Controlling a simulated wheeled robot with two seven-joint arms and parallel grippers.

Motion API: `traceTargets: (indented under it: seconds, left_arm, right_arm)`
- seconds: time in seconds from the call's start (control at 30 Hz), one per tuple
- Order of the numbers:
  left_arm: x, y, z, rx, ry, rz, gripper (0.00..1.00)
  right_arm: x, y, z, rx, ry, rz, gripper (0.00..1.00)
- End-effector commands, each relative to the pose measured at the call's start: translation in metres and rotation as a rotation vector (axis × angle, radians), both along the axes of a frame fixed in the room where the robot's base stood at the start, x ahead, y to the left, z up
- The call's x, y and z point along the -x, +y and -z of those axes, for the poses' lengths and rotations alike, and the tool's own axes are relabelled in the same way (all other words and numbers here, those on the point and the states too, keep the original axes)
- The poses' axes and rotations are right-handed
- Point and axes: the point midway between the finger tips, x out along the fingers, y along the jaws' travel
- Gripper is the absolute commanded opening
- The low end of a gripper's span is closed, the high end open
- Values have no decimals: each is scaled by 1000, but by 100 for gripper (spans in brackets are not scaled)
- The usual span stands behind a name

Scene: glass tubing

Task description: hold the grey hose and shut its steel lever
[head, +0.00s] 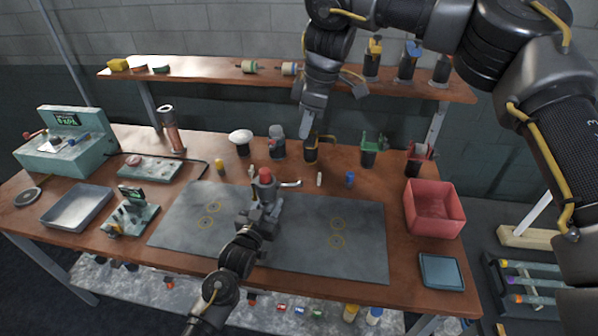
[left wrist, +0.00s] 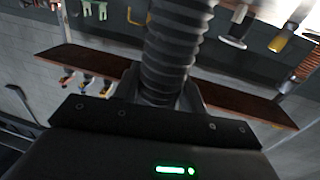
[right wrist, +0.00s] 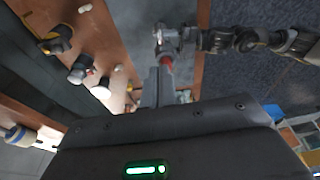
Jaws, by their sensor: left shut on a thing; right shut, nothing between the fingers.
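The grey hose (head: 264,193) stands upright over the grey mat, with a red top. In the left wrist view the ribbed hose (left wrist: 176,50) rises between my left fingers. My left gripper (head: 262,211) is shut on it. The steel lever (head: 291,184) sticks out to the right of the hose near its top. My right gripper (head: 314,128) is shut and empty, apart from the lever, up and to its right over the back of the table. The red top (right wrist: 166,62) shows beyond my right fingers in the right wrist view, which partly hide what lies behind.
A grey mat (head: 360,245) covers the middle of the table, mostly bare. Several capped tools stand behind it, including a yellow-black one (head: 311,152) close to my right gripper. A red bin (head: 434,212) is at right, a metal tray (head: 77,207) at left. A shelf (head: 205,73) runs behind.

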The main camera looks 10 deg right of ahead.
Motion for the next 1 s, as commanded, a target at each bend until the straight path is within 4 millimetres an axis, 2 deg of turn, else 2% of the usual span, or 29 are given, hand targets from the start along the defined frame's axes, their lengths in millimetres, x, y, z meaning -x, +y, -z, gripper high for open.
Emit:
traceTargets:
  seconds: [0.17,0.27,0.7,0.83,1.0]
  left_arm:
    - [0,0,1,-1,2,0,8]
    - [0,0,1,-1,2,0,8]
    - [0,0,1,-1,2,0,8]
    - [0,0,1,-1,2,0,8]
    - [0,0,1,-1,2,0,8]
  right_arm:
    - [0,1,6,1,1,-2,0]
    - [-1,3,18,2,2,-2,0]
    - [-5,21,103,2,2,-3,0]
    - [-4,17,121,1,3,-3,0]
    - [-4,15,134,1,0,-2,0]
